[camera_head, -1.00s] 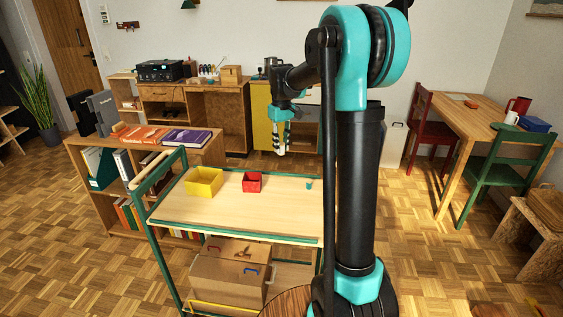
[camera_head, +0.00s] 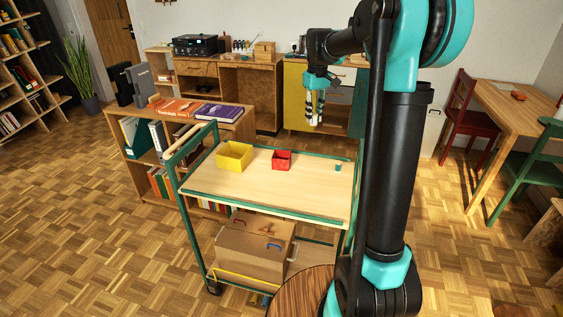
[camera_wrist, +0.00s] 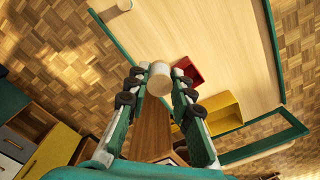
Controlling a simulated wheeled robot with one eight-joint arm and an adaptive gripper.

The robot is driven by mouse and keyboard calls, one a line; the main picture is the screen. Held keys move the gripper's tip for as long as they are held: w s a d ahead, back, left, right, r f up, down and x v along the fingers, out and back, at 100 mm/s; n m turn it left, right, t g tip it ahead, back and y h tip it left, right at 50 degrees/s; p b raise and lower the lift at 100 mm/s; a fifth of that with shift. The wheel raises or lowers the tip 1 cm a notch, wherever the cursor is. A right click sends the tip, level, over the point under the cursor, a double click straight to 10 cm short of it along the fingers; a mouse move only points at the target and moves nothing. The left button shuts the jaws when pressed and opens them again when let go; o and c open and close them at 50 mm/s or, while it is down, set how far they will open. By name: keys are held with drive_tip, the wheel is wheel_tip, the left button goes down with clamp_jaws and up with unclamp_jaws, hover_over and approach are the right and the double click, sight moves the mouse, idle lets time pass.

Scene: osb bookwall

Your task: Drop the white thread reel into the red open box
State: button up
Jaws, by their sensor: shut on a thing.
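The white thread reel (camera_wrist: 159,78) is between the fingertips of my gripper (camera_wrist: 157,84), which is shut on it. In the head view my gripper (camera_head: 314,108) hangs in the air above the far side of the cart, and the reel is too small to make out. The red open box (camera_head: 281,160) stands on the cart top, right of the yellow box. In the wrist view the red box (camera_wrist: 190,71) shows just right of the reel, partly hidden by it and a finger. The reel is apart from the box, with the gripper above the cart.
A yellow open box (camera_head: 235,156) stands beside the red one on the cart top (camera_head: 265,192). A low bookcase with books (camera_head: 215,112) stands left behind the cart. The cart's middle is clear.

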drive_tip(key=w+a+f, duration=0.2)
drive_tip(key=a+f, duration=0.7)
drive_tip(key=f, duration=0.1)
drive_tip(key=shift+w+a+f, duration=0.3)
drive_tip(key=shift+w+f, duration=0.05)
idle(0.3)
drive_tip(key=o, duration=1)
wheel_tip(320, 180, up, 12)
drive_tip(key=shift+r, duration=0.1)
